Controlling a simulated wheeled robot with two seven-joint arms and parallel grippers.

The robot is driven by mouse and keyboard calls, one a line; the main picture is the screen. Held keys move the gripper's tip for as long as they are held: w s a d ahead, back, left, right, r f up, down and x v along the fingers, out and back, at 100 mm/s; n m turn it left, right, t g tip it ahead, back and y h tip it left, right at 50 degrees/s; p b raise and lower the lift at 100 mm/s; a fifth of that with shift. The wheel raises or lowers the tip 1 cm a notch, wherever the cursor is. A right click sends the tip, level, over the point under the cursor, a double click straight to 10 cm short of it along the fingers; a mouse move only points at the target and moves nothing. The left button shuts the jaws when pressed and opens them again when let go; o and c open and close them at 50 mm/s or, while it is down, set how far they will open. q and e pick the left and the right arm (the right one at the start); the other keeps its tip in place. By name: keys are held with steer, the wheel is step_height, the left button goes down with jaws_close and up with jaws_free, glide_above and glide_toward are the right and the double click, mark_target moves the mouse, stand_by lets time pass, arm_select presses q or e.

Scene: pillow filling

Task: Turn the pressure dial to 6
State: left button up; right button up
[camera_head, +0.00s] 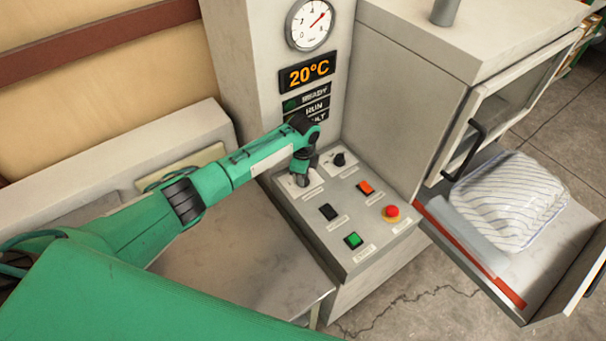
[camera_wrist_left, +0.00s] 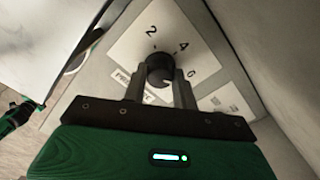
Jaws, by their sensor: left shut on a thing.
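The black pressure dial (camera_wrist_left: 160,68) sits on a white plate marked 2, 4 and 6, with a partly covered label beside it. My left gripper (camera_wrist_left: 160,88) is shut on the dial, one finger on each side. I cannot read clearly which number the dial points to. In the head view my left gripper (camera_head: 302,172) reaches down to the upper left of the control panel (camera_head: 325,235) and hides the dial. The round gauge (camera_head: 311,24) above has a red needle pointing to the upper right. My right gripper is not in view.
The panel also bears a second black knob (camera_head: 340,158), an orange switch (camera_head: 366,187), a black switch (camera_head: 328,212), a green button (camera_head: 353,240) and a red stop button (camera_head: 391,212). A display (camera_head: 307,73) reads 20°C. A striped pillow (camera_head: 510,200) lies at the right.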

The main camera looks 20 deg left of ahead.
arm_select(q)
steer(key=o, duration=1)
steer(key=shift+c, duration=0.2)
steer(key=shift+r, duration=0.15)
step_height(320, 180, up, 14)
steer(key=b, duration=0.3)
steer(key=shift+f+b, duration=0.2)
steer(key=shift+b, duration=0.15)
